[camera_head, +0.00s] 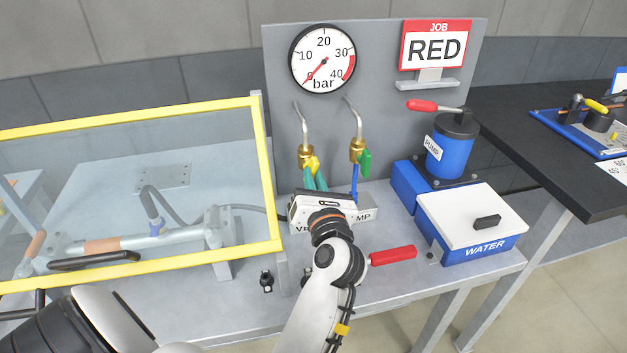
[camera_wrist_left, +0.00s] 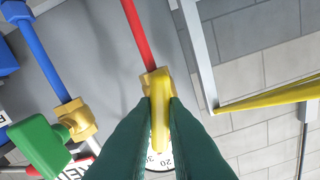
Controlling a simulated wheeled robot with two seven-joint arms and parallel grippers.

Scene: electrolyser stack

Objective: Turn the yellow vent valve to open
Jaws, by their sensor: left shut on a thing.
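The yellow vent valve (camera_head: 313,164) sits on a brass body at the lower end of the left bent pipe on the grey panel. My left gripper (camera_head: 314,182) reaches up to it from below, mostly hidden behind its own wrist. In the left wrist view, the green fingers of my left gripper (camera_wrist_left: 159,108) are shut on the yellow handle (camera_wrist_left: 159,90), one on each side. The handle there lies roughly in line with the red hose (camera_wrist_left: 137,35). My right gripper is not in view.
A green-handled valve (camera_head: 365,161) with a blue hose is close on the right. A gauge (camera_head: 322,58) above has its needle near 0. A yellow-framed clear guard (camera_head: 272,190) stands left. The blue pump (camera_head: 449,150) and WATER box (camera_head: 483,248) are right.

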